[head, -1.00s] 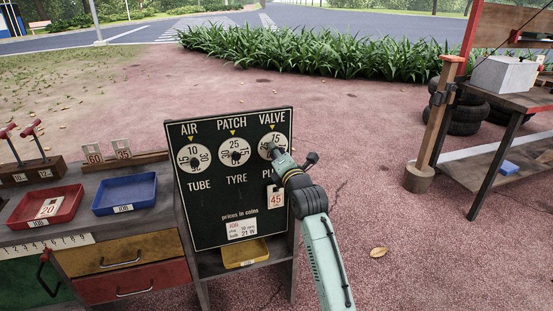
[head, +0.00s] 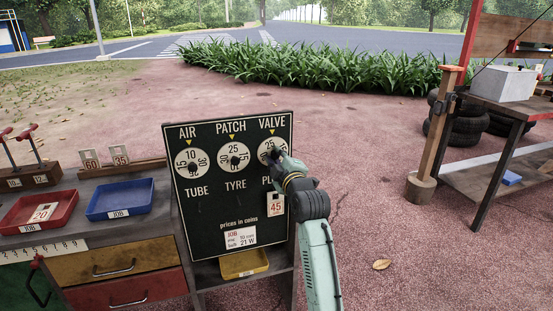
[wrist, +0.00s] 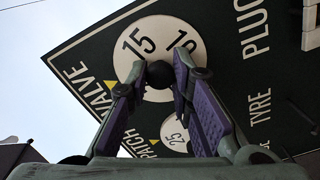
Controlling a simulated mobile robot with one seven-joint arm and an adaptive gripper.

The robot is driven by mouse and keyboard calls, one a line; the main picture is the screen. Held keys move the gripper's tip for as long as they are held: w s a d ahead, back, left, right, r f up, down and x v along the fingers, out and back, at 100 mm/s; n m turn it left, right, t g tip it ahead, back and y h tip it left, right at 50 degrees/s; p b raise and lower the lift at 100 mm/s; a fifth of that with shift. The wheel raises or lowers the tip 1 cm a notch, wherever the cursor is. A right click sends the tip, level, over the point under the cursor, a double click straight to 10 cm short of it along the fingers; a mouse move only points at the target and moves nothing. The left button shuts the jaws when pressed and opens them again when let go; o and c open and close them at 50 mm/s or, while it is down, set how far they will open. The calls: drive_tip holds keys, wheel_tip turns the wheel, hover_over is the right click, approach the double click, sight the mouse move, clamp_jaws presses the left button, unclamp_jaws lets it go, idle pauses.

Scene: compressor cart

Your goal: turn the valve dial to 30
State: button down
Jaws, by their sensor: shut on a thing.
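The valve dial (head: 264,151) is a white disc under the VALVE label, at the upper right of the black price board (head: 215,210). A yellow pointer sits above it. My gripper (head: 272,159) reaches it from the lower right and covers much of its face. In the wrist view my gripper's fingers (wrist: 163,72) are shut around the dark knob at the middle of the dial (wrist: 150,30). There 15 shows clearly, and another number is partly hidden by a finger. A finger hides the dial near the yellow pointer (wrist: 109,84), so the number set cannot be read surely.
The patch dial (head: 240,150) and air dial (head: 184,163) are on the same board, to the left. A yellow tray (head: 243,263) sits low under the board. Red and blue trays (head: 121,199) stand on the bench at left. Open ground lies right of the board.

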drive_tip(key=m+p, duration=0.1)
drive_tip(key=m, duration=0.4)
drive_tip(key=shift+m, duration=0.3)
drive_tip(key=m+p, duration=0.2)
drive_tip(key=m, duration=0.3)
drive_tip(key=shift+r, duration=0.15)
drive_tip(key=m+p, duration=0.3)
drive_tip(key=m, duration=0.2)
drive_tip(key=shift+m, duration=0.4)
drive_tip(key=m+p, duration=0.3)
drive_tip(key=m, duration=0.2)
drive_tip(key=shift+m, duration=0.4)
drive_tip(key=c, duration=1.4)
unclamp_jaws()
